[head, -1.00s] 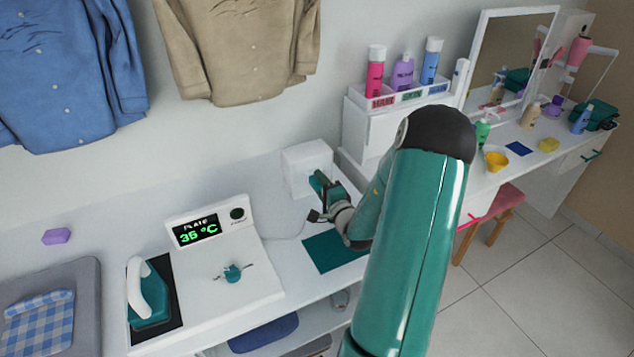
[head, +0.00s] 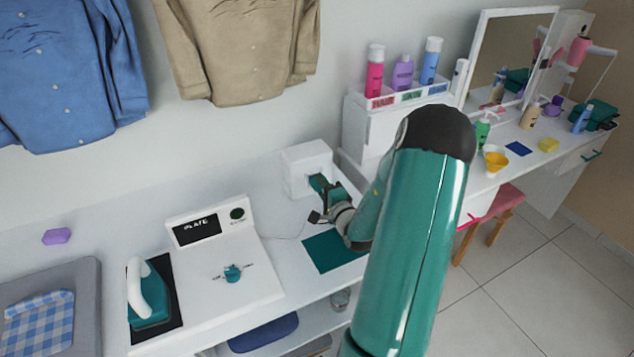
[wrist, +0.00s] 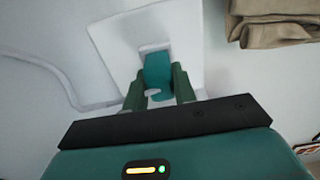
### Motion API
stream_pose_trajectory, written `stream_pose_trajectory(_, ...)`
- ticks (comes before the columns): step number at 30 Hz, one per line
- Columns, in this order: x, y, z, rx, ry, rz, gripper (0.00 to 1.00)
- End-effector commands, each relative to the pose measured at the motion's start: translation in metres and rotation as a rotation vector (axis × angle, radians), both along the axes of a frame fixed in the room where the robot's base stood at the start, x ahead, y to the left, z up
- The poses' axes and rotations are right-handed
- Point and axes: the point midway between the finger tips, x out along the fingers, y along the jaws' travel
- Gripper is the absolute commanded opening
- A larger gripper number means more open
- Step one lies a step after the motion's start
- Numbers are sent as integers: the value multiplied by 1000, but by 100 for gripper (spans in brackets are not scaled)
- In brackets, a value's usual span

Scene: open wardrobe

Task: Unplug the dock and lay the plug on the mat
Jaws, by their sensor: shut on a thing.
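The white dock (head: 227,275) stands on the counter with a teal iron (head: 150,300) at its left. Its display (head: 197,230) is dark, with only the word PLATE readable. My gripper (head: 320,188) is at the front of the white socket box (head: 303,160). In the wrist view, my gripper's two green fingers (wrist: 158,84) are shut on the teal plug (wrist: 157,68), in front of the white box (wrist: 112,38). I cannot tell whether the plug's pins are clear of the socket. The teal mat (head: 325,248) lies bare on the counter, in front of the box.
A grey cable (wrist: 40,65) runs along the wall at the left of the wrist view. A white bottle shelf (head: 370,125) stands right of the box. Shirts (head: 245,50) hang above. My arm covers part of the counter's right side.

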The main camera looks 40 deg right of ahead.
Motion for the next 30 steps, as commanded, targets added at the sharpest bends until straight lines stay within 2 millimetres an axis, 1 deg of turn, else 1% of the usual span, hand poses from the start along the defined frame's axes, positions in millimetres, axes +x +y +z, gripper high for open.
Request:
stream_pose_trajectory(18,-8,2,0,-1,0,0,0)
stream_pose_trajectory(30,-8,3,0,0,0,0,0)
